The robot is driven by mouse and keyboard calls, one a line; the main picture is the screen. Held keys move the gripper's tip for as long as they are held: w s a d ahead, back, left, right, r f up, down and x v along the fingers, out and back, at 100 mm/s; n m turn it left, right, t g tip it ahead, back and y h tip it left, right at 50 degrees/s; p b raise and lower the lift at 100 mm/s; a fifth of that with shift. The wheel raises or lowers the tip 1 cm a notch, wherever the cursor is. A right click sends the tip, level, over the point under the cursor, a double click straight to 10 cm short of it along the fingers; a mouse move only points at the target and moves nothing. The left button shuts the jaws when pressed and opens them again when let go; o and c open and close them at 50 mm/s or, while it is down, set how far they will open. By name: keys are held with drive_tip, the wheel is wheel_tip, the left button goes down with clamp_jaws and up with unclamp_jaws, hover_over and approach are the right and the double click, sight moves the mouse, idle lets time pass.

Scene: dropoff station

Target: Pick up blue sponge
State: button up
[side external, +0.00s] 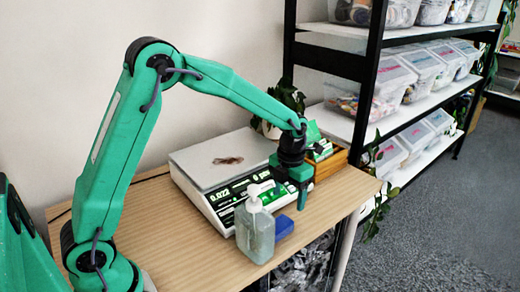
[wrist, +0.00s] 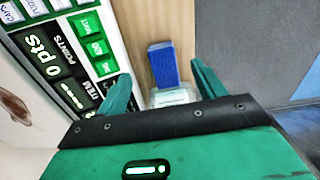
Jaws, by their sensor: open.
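The blue sponge (side external: 284,226) lies on the wooden table (side external: 190,262), just behind and to the right of a clear pump bottle that hides part of it. In the wrist view the blue sponge (wrist: 163,63) shows upright in the picture, beyond and between my fingers. My gripper (side external: 301,200) points down above the table near the front right corner of the scale, above the sponge and apart from it.
The pump bottle (side external: 255,230) stands right beside the sponge. A white scale (side external: 215,165) with a lit display sits behind them. A wooden box (side external: 330,165) stands at the table's back right. A black shelf (side external: 365,85) with clear bins is beyond. The table's front left is clear.

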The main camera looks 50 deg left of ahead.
sight(288, 218)
drive_tip(key=shift+f, duration=3.9)
drive_tip(key=c, duration=1.1)
drive_tip(key=shift+o, duration=0.2)
drive_tip(key=shift+r, duration=0.2)
wheel_tip(288, 218, up, 10)
drive_tip(key=shift+f, duration=0.15)
